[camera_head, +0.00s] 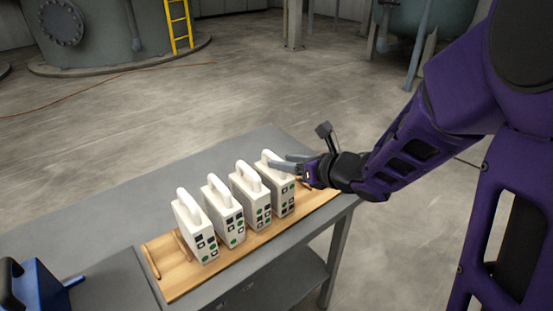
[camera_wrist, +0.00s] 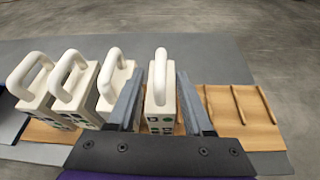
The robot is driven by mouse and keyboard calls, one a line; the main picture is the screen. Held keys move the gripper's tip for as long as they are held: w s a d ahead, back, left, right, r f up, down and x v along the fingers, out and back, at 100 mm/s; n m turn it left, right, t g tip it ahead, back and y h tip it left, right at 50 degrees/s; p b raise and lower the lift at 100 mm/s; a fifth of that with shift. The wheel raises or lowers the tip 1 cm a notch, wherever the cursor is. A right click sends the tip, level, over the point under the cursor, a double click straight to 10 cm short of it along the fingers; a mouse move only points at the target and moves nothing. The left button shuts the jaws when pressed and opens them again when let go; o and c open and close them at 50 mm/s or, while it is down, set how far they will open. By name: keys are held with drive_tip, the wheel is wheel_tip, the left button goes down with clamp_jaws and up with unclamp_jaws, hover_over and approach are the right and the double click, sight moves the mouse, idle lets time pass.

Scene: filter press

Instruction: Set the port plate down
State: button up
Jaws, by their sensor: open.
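Several white port plates with loop handles stand upright in a row on a wooden rack (camera_head: 170,275). Their faces carry black squares and green dots. My gripper (camera_head: 284,163) is at the rightmost port plate (camera_head: 284,199). In the wrist view my gripper (camera_wrist: 158,80) is open, with one finger on each side of that plate (camera_wrist: 160,100) and its handle. The plate stands on the rack, which also shows in the wrist view (camera_wrist: 222,108). The neighbouring plate (camera_wrist: 118,82) is close beside the left finger. The lower part of the rightmost plate is partly hidden by my gripper in the wrist view.
The rack lies along the front edge of a grey table (camera_head: 120,205). Bare rack with thin wooden dividers (camera_wrist: 247,100) lies right of the plates. A blue object (camera_head: 38,286) with a black handle is at the lower left. The table behind the plates is clear.

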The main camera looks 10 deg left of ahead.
drive_tip(key=v, duration=0.8)
drive_tip(key=shift+p, duration=0.3)
